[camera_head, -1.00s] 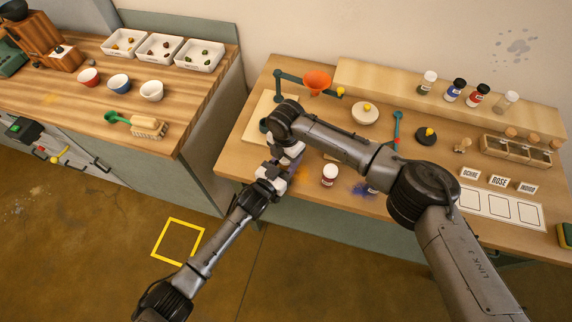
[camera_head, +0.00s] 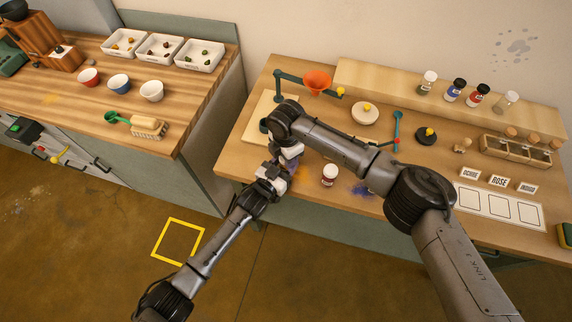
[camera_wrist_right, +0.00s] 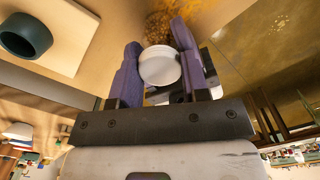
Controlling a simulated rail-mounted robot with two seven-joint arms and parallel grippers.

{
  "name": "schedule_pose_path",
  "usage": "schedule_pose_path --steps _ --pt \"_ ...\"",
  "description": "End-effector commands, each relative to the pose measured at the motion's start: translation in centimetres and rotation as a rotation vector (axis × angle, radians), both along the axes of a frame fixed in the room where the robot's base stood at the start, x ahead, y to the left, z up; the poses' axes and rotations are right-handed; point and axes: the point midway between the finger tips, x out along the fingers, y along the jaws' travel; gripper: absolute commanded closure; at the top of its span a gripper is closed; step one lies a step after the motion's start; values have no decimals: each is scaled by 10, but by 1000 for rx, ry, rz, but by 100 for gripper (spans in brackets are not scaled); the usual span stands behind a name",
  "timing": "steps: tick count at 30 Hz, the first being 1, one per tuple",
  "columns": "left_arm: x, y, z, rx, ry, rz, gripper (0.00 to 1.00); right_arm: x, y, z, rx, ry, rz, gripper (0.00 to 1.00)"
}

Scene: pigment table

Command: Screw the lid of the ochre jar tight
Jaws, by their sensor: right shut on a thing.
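A round white lid (camera_wrist_right: 160,66) sits between the two purple fingers of my right gripper (camera_wrist_right: 156,40) in the right wrist view, and the fingers are shut on it. The jar under the lid is mostly hidden, so I cannot tell how the lid sits on it or read its label. In the head view my right gripper meets my left gripper (camera_head: 276,172) at the table's front left edge. The arms hide both sets of fingertips there. I cannot see whether the left fingers are shut or on what.
A white-lidded jar (camera_head: 329,174) stands right of the grippers beside a blue powder stain. An orange funnel (camera_head: 317,81) on a stand is behind my right arm. Several jars line the back shelf (camera_head: 390,88). A wooden rack (camera_head: 515,151) and label cards (camera_head: 499,181) are at right.

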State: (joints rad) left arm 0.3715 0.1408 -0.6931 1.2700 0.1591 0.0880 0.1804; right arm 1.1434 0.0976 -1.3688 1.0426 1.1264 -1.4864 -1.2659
Motion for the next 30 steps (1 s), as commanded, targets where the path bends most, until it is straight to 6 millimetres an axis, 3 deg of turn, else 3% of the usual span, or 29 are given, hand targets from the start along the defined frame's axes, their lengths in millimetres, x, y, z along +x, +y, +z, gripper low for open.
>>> schedule_pose_path --steps 4,5,12,23,30 --pt "0 0 0 1 1 0 100 0 0 0 -1 -1 1 86" --pt "0 0 0 1 1 0 100 0 0 0 -1 -1 1 57" --pt "0 0 0 1 1 0 100 0 0 0 -1 -1 2 34" --pt "0 0 0 1 1 0 100 0 0 4 1 -1 3 32" --pt "0 0 0 1 1 0 100 0 0 27 2 -2 4 32"
